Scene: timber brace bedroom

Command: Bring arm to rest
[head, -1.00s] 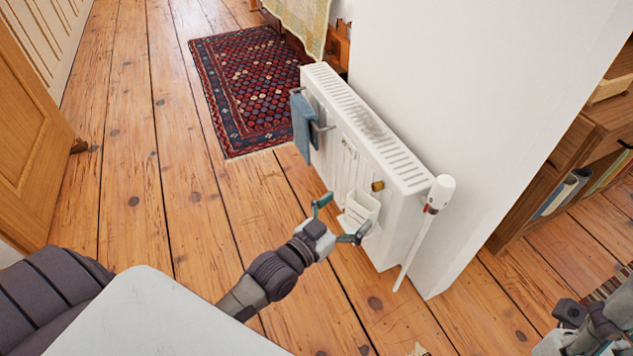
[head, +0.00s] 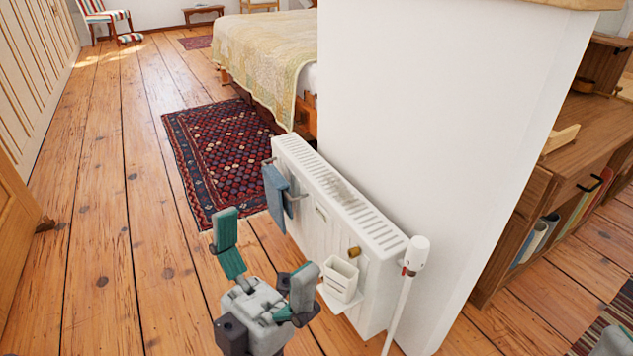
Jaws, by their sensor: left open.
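My left gripper (head: 268,262) is in the lower middle of the head view. Its two green-tipped fingers are spread wide, with nothing between them. It is in front of the white radiator (head: 335,195), and its right finger appears close to a small white holder (head: 341,278) on the radiator's front. I cannot tell whether they touch. Only a small grey-green piece at the bottom right edge may belong to my right arm; its fingers do not show clearly.
A blue cloth (head: 275,196) hangs on a bar at the radiator. A white wall (head: 430,120) stands behind it. A patterned rug (head: 222,155) lies by the bed (head: 268,55). A wooden shelf unit (head: 560,190) is at right. Plank floor is clear at left.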

